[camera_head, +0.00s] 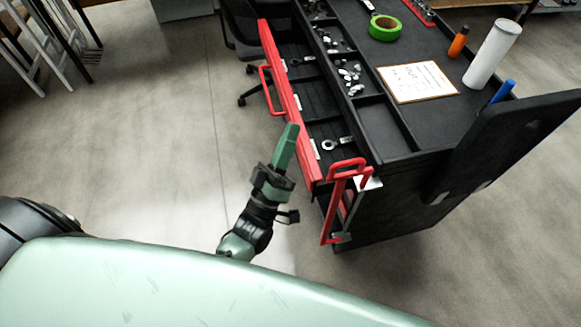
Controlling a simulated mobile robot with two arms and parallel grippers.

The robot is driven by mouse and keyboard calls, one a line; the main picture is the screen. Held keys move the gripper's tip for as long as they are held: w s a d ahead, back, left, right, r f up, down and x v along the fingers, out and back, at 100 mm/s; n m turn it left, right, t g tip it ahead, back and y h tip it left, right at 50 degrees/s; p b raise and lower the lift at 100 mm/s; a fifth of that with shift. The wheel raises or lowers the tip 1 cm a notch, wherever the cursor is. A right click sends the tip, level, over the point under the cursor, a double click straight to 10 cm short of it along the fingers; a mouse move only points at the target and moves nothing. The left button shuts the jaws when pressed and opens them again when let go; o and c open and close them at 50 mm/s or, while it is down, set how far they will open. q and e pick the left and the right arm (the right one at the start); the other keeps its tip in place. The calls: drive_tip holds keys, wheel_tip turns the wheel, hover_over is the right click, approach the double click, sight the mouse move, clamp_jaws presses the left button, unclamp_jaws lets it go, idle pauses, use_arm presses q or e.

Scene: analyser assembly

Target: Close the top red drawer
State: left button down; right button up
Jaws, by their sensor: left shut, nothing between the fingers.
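The top red drawer (288,100) stands pulled out from the left side of a black tool cart (405,165). Its red front faces left, and a red handle (264,90) sticks out from it. Inside the open drawer are dark compartments with a few metal tools. My left gripper (289,140) is green and shut, with nothing in it. In the picture its fingertips are beside the near part of the drawer front, on its outer side. I cannot tell whether they touch it. My right gripper is not in view.
The cart top holds green tape (385,28), a clipboard (417,82), a white cylinder (492,54) and an orange bottle (458,42). A red bracket (335,205) is at the cart's near corner. A black chair (242,35) stands behind the drawer.

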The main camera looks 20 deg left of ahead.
use_arm(q)
drive_tip(key=s+d+r+m+g+h+p, duration=0.1)
drive_tip(key=d+r+m+g+h, duration=0.25)
drive_tip(key=m+g+h, duration=0.75)
drive_tip(key=d+r+m+g+h, duration=0.2)
drive_tip(key=d+m+g+h, duration=0.2)
drive_tip(key=m+h, duration=0.75)
drive_tip(key=a+f+m+g+y+p, duration=0.1)
drive_tip(key=a+f+m+g+y, duration=0.3)
drive_tip(key=f+m+g+y, duration=0.75)
drive_tip(key=w+a+f+m+y, duration=0.1)
drive_tip(key=a+f+m+y, duration=0.1)
drive_tip(key=a+y, duration=0.8)
drive_tip(key=w+d+f+h+p, duration=0.2)
drive_tip(key=d+f, duration=0.4)
drive_tip(key=f, duration=0.1)
drive_tip(key=shift+d+f+h, duration=0.35)
drive_tip(key=shift+h, duration=0.05)
drive_tip(key=shift+t, duration=0.25)
